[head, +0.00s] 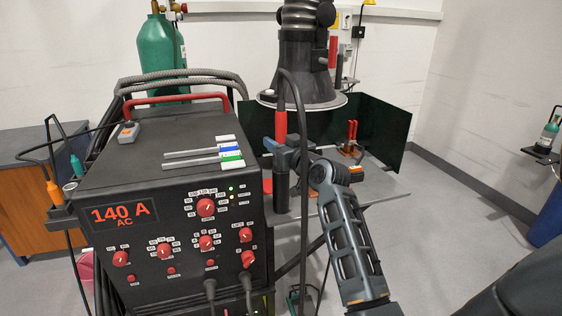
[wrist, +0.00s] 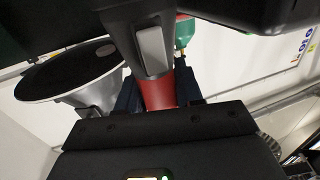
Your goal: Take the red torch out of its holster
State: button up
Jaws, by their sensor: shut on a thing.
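The red torch (head: 280,128) stands upright to the right of the welding machine, with its black cable rising and looping over the top. My gripper (head: 284,152) reaches in from the right and is shut around the torch's lower part. The black holster (head: 281,190) is a dark upright tube just below my gripper. The jaws hide the join, so I cannot tell how deep the torch sits in it. In the wrist view my gripper (wrist: 160,92) has its dark blue fingers on both sides of the torch's red handle (wrist: 158,90); a grey switch shows on its black part.
The welding machine (head: 170,200) fills the left. A round extraction hood (head: 303,75) hangs close above the torch. Behind are a table (head: 375,190) and dark green screens (head: 384,130). An orange torch (head: 54,188) and a teal one (head: 77,166) stand at the far left.

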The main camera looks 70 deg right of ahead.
jog(key=shift+r, duration=0.1)
jog(key=shift+c, duration=1.3)
